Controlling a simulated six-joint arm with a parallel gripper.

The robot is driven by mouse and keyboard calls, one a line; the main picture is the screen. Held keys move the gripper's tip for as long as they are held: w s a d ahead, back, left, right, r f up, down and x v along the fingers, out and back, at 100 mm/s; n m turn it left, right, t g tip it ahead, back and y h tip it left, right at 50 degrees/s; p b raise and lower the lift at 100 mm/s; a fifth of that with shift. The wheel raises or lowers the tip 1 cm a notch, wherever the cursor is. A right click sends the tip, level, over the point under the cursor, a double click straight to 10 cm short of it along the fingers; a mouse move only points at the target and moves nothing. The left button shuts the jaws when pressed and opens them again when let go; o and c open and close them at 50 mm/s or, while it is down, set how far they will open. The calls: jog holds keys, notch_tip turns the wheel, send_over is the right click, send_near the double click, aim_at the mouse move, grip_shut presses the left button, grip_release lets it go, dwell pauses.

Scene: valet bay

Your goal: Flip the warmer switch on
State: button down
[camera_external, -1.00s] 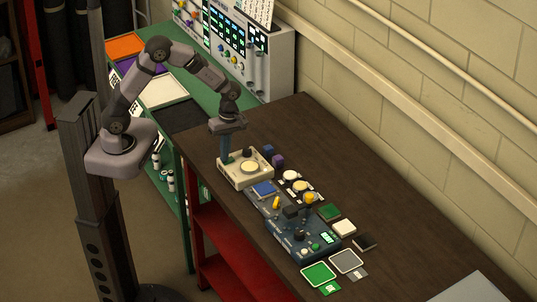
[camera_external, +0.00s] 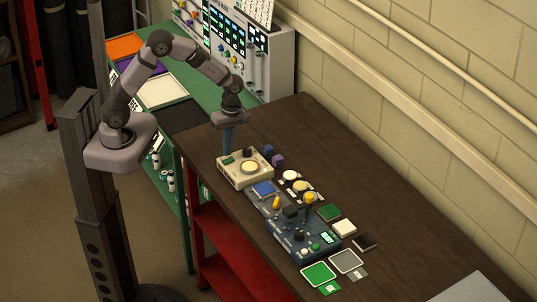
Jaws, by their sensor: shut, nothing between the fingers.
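The warmer looks to be the cream box (camera_external: 236,178) with a round pale plate (camera_external: 249,168) on top, standing on the dark bench at its left edge. A small green patch shows on its top at the back left, and a dark knob stands beside it. I cannot make out which part is the switch or how it is set. My gripper (camera_external: 228,152) points down, shut and empty, with its blue fingers at the back left of the box. I cannot tell whether the fingertips touch it.
A blue-grey device (camera_external: 300,240) with yellow and dark parts stands in front of the box. Small dark blocks (camera_external: 278,161) and round pieces (camera_external: 291,175) lie to its right. A control panel (camera_external: 228,40) stands behind.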

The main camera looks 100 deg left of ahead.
notch_tip(320, 180, up, 12)
jog(key=s+d+b, duration=0.1)
jog(key=b, duration=0.1)
dwell(0.8)
jog(key=m+t, duration=0.1)
jog(key=m, duration=1.4)
send_over(228, 160)
notch_tip(228, 160, down, 4)
jog(key=s+d+f+m, duration=0.4)
jog(key=s+f+m, duration=0.1)
jog(key=m, duration=0.1)
jog(key=s+d+m+y, duration=0.1)
jog(key=s+d+m, duration=0.5)
jog(key=d, duration=0.6)
jog(key=shift+s+d+r, duration=0.3)
jog(key=shift+d, duration=0.1)
